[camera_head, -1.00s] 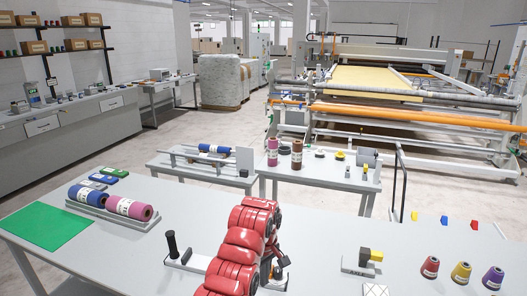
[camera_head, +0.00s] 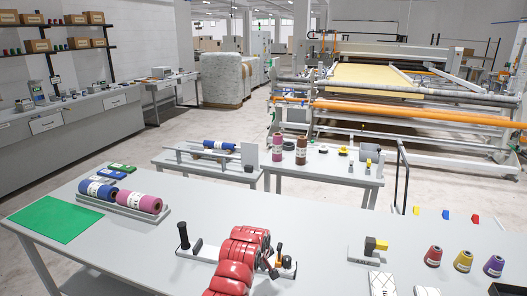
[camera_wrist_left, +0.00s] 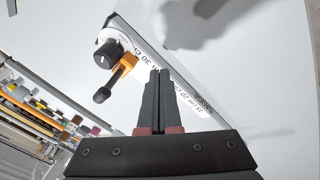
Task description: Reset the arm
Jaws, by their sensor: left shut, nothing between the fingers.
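My red left arm comes in from the bottom middle of the head view. Its dark gripper (camera_head: 271,263) is low over the near table, by the right part of a pale base with an upright black handle (camera_head: 183,236). The arm hides the middle of that base. In the left wrist view, the two dark fingers (camera_wrist_left: 165,102) are together with nothing between them. My right gripper is not in view.
The near table (camera_head: 130,235) holds a green mat (camera_head: 62,219), blue (camera_head: 98,190) and pink (camera_head: 139,202) rolls at left. A second table (camera_head: 340,172) stands behind.

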